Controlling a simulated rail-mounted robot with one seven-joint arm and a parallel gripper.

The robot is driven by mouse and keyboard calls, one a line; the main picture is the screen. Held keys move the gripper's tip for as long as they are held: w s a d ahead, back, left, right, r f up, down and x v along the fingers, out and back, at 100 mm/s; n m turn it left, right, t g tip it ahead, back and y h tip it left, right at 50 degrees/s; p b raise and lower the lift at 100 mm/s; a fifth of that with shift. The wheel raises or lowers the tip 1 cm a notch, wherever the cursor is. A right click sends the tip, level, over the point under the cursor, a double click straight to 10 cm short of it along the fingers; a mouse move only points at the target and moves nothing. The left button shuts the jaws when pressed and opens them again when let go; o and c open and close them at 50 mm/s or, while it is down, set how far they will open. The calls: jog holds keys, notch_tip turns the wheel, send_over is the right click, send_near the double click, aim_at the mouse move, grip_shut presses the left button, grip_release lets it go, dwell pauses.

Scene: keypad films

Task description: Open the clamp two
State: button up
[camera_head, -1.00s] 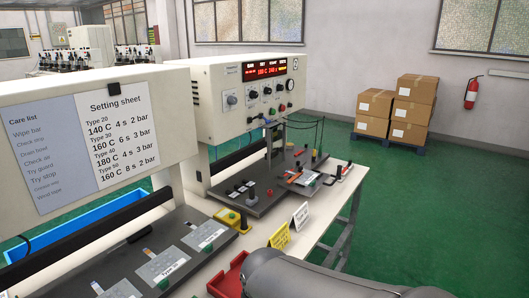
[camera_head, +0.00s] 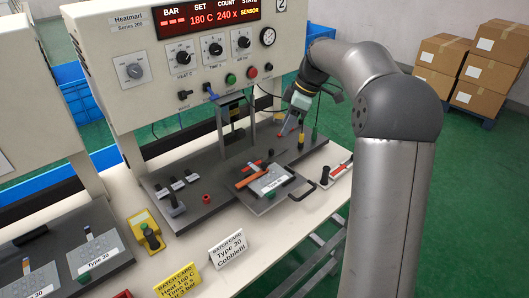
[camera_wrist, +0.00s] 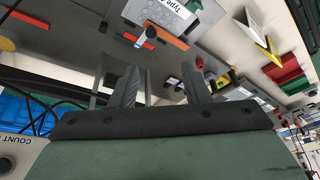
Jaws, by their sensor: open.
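The press station marked 2 (camera_head: 281,5) has a dark grey bed with a Type 30 film plate (camera_head: 268,181) on it. An orange-red bar (camera_head: 251,176) lies across the plate's left side, with small red and black parts around it. I cannot tell which of these fittings is clamp two. A small upright post with a yellow band (camera_head: 301,138) stands at the back right of the bed. My gripper (camera_head: 298,110) hangs over that right part, apart from the plate. In the wrist view its two dark fingers (camera_wrist: 163,82) are spread and empty, with the plate (camera_wrist: 170,14) beyond them.
The control panel (camera_head: 205,60) rises behind the bed. Batch cards (camera_head: 229,249) stand on the front table edge, and a yellow block (camera_head: 146,233) is to the left. Another station with a Type 30 plate (camera_head: 97,252) is at left. Stacked boxes (camera_head: 477,80) stand far right.

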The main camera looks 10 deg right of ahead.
jog(key=w+d, duration=0.1)
jog(key=w, duration=0.1)
jog(key=p, duration=0.2)
send_near(264, 164)
jog(key=shift+n, duration=0.4)
jog(key=x, duration=0.8)
jog(key=shift+d, duration=0.1)
grip_shut()
